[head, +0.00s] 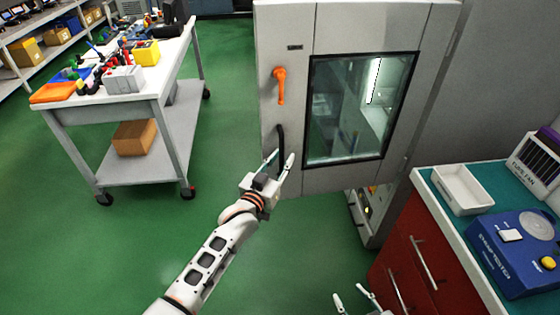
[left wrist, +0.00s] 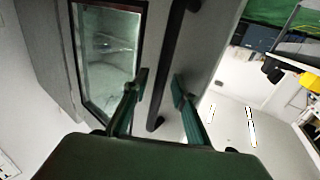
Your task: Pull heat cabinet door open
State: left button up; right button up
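The heat cabinet door (head: 330,28) is light grey with a dark-framed window (head: 345,105) and an orange latch handle (head: 280,85). Green floor shows under its left part, so it appears swung out from the cabinet (head: 366,222). A black vertical pull bar (head: 281,138) is on its left side. My left gripper (head: 281,160) is at the bar's lower end. In the left wrist view, its open fingers (left wrist: 159,88) stand on either side of the bar (left wrist: 168,60), with visible gaps. My right gripper (head: 350,293) is open and empty at the bottom edge.
A white cart (head: 170,75) with bins and tools stands at left. A red drawer cabinet (head: 398,245) at right carries a white tray (head: 462,190) and a blue device (head: 515,250). Green floor is clear between cart and door.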

pick_arm(q)
jog(key=v, duration=1.2)
